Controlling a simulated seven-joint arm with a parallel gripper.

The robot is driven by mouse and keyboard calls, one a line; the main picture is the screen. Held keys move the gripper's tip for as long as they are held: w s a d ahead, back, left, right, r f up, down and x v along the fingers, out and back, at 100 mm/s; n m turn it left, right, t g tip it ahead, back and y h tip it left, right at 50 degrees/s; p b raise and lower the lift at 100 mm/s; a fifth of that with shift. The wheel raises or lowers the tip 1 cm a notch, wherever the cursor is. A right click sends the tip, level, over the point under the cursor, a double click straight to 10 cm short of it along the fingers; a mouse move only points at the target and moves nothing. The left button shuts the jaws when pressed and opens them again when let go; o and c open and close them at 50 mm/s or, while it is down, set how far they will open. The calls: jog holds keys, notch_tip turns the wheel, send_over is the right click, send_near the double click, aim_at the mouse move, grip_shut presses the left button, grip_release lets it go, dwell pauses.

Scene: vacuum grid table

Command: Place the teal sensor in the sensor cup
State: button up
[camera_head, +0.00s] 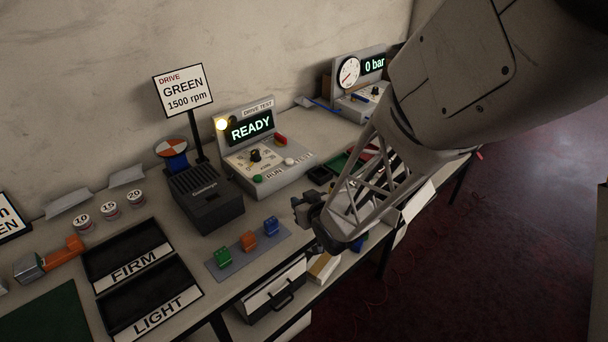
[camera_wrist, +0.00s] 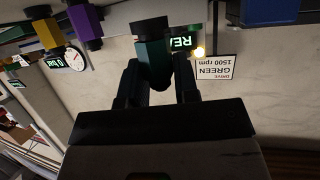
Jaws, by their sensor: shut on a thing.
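The teal sensor (camera_wrist: 153,58), a dark teal body with a black end, is between the two fingers of my gripper (camera_wrist: 156,82) in the wrist view. The gripper is shut on it. In the head view my gripper (camera_head: 305,208) is above the table's front part, to the right of the blue block. I cannot make out the teal sensor there. I cannot identify the sensor cup in either view.
A drive test box (camera_head: 262,150) reading READY stands behind the gripper. A black box (camera_head: 207,196) and a plate with green (camera_head: 222,257), orange (camera_head: 248,241) and blue (camera_head: 271,226) blocks are left. Yellow (camera_wrist: 44,34) and purple (camera_wrist: 85,24) pieces show in the wrist view.

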jog(key=shift+w+a, duration=0.1)
jog(key=shift+w, duration=0.15)
jog(key=shift+w+a, duration=0.15)
jog(key=shift+w, duration=0.3)
jog(key=shift+w+a+f, duration=0.15)
jog(key=shift+w+f, duration=0.25)
jog(key=shift+f, duration=1.25)
jog(key=shift+f, duration=0.25)
jog(key=o, duration=0.9)
